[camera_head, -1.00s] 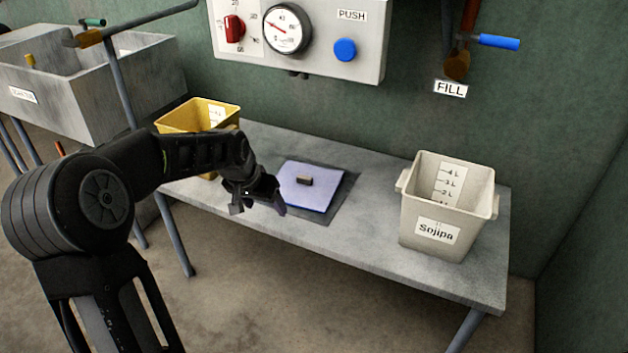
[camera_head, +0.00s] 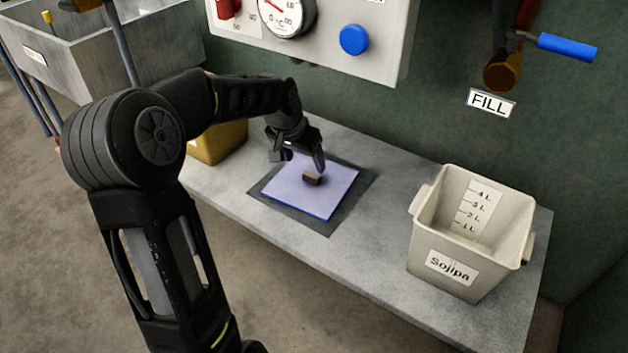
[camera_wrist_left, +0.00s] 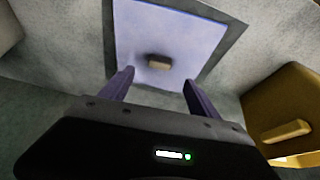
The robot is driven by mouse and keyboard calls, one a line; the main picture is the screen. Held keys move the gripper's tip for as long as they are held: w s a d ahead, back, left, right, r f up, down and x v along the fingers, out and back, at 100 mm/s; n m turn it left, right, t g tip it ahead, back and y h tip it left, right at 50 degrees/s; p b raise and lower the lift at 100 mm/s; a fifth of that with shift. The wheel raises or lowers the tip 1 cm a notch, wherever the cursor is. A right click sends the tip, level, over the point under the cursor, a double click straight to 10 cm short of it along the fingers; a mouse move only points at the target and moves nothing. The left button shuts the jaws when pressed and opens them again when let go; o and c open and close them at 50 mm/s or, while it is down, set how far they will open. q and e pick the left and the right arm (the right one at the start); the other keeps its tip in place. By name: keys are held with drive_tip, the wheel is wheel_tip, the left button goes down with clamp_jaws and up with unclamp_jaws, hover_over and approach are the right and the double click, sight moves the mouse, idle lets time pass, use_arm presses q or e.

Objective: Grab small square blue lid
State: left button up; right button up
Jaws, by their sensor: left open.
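The small square blue lid (camera_head: 322,198) lies flat on a dark square patch on the grey table. A small dark handle (camera_head: 312,179) stands up at its middle. My left gripper (camera_head: 300,165) is at the lid's far left part, just above it and close to the handle. In the left wrist view the lid (camera_wrist_left: 185,40) is ahead of the gripper (camera_wrist_left: 158,85). The two fingers are wide apart, and the handle (camera_wrist_left: 159,62) sits beyond their tips, roughly between them. Nothing is held. My right gripper is not in view.
A yellow bin (camera_head: 222,145) stands behind my left arm. A panel with a blue button (camera_head: 354,39) hangs on the wall above. The table between lid and white bin is clear.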

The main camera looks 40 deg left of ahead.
sight(311, 175)
use_arm(q)
drive_tip(key=shift+b+x, duration=0.3)
drive_tip(key=shift+x, duration=1)
drive_tip(key=b+x, duration=0.1)
drive_tip(key=x, duration=0.4)
drive_tip(key=shift+w+d+f+b, duration=0.1)
drive_tip(key=shift+w+f+b, duration=0.05)
drive_tip(key=shift+b, duration=0.15)
clamp_jaws()
